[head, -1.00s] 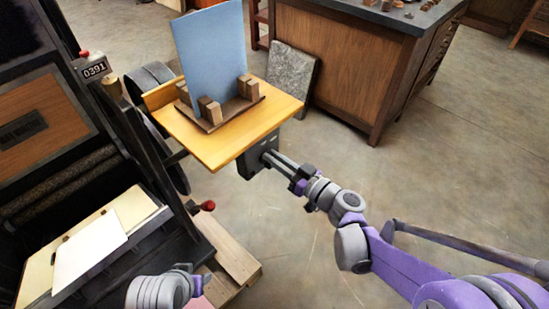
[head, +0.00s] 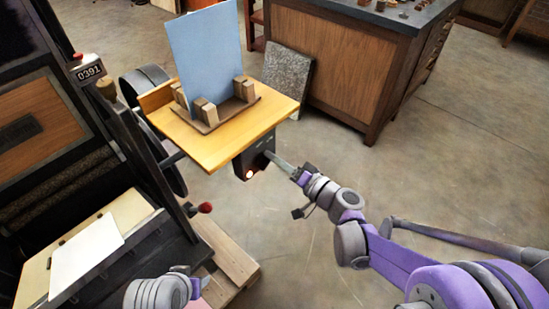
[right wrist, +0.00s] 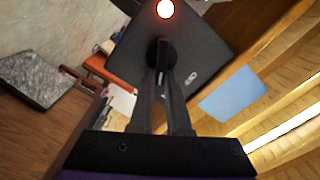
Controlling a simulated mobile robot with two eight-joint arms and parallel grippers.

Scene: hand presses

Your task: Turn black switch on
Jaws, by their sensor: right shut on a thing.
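The black switch is a round knob (right wrist: 158,52) on the face of a dark box (head: 255,158) fixed under the front edge of a yellow wooden board. My right gripper (head: 269,155) is shut on this knob. In the right wrist view my two fingers (right wrist: 161,72) close around it, hiding part of it. A lamp (head: 249,174) on the box glows orange-white; it also shows in the right wrist view (right wrist: 166,9). My left gripper (head: 204,284) is only partly seen at the bottom left, and its jaws are unclear.
The yellow board (head: 215,148) carries a blue sheet (head: 208,55) in a wooden holder. A dark press (head: 30,120) with a red-knobbed lever (head: 205,208) stands at the left. A wooden cabinet (head: 325,65) and stone slab (head: 287,78) are behind. Floor at the right is clear.

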